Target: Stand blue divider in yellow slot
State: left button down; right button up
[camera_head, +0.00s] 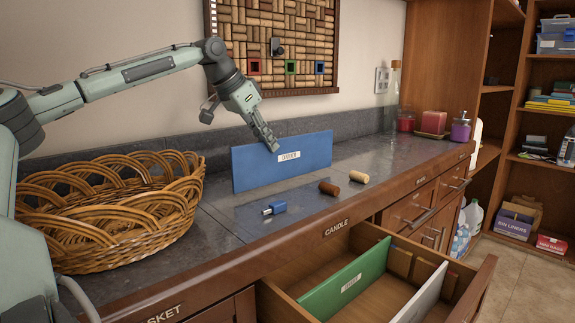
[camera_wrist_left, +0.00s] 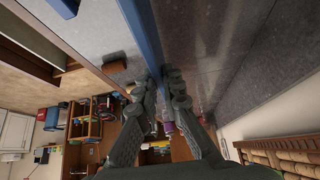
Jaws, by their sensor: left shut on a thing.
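The blue divider (camera_head: 258,170) stands upright on the dark counter in the head view, its white label facing out. My left gripper (camera_head: 272,145) is at its top edge and shut on it. In the left wrist view the blue divider (camera_wrist_left: 143,32) runs up from between the two fingertips (camera_wrist_left: 158,82). An open drawer (camera_head: 300,268) below the counter holds a green divider (camera_head: 343,283) and a white divider (camera_head: 422,294). Small yellowish patches (camera_head: 400,262) show on the drawer's inner wall; I cannot tell clearly which is the yellow slot. My right gripper is not in view.
A wicker basket (camera_head: 105,215) stands left on the counter. A blue-and-silver item (camera_head: 274,208) and two corks, one brown (camera_head: 329,188) and one tan (camera_head: 359,177), lie before the divider. Candles (camera_head: 433,122) stand at the counter's far right. The drawer's front (camera_head: 478,290) juts out.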

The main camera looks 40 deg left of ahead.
pick_arm(q)
notch_tip(320, 180, up, 10)
jog(key=shift+r, duration=0.2)
dwell(1.5)
dwell(0.4)
